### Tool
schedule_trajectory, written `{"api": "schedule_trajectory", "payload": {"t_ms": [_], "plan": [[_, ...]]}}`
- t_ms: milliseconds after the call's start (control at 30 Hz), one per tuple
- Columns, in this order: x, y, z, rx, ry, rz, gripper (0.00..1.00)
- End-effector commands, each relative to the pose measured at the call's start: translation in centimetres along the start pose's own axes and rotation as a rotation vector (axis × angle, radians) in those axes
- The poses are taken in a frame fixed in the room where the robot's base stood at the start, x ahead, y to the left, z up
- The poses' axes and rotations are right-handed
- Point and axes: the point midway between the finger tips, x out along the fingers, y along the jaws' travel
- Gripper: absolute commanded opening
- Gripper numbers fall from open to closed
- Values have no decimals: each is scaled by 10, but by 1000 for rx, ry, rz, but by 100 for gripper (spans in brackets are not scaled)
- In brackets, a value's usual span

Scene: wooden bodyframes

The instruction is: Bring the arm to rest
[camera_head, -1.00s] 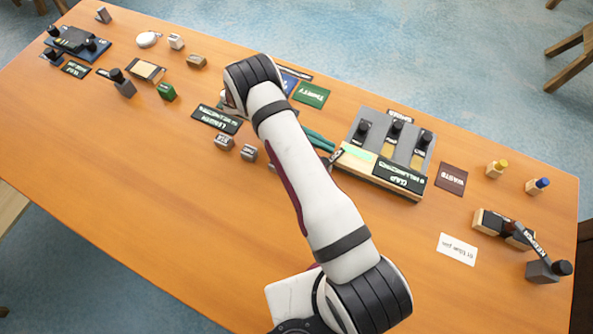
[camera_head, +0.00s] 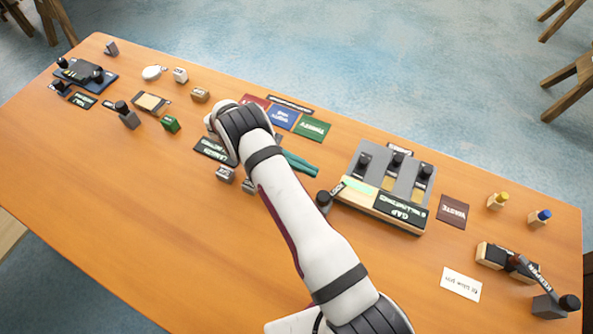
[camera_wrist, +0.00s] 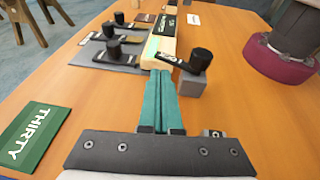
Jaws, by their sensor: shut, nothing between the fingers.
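My gripper (camera_head: 312,171) shows in the head view as teal fingers, extending right from the wrist over the middle of the table (camera_head: 140,220). In the wrist view my gripper's teal fingers (camera_wrist: 160,76) lie side by side, shut with nothing between them. Their tips appear just in front of the gap fixture (camera_wrist: 154,54) and left of a grey block with a black knob and arm (camera_wrist: 193,75). I cannot tell how high the fingers are above the table. My white arm hides part of the table's middle.
The gap fixture (camera_head: 347,195) with several black knobs stands right of my gripper. Red, blue and green cards (camera_head: 312,129) lie behind it. A waste card (camera_head: 453,211), pegs and a dark fixture (camera_head: 491,255) are further right. The front left tabletop is clear.

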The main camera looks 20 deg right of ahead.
Motion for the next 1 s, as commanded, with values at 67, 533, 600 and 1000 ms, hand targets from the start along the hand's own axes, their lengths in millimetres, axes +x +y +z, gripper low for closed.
{"api": "schedule_trajectory", "payload": {"t_ms": [67, 533, 600, 1000], "plan": [[-12, 0, -1, 1, 0, 3, 0], [-26, 0, 0, 0, 0, -1, 0], [-26, 0, 0, 0, 0, -1, 0], [-33, -37, 141, 296, 386, -194, 0]]}}
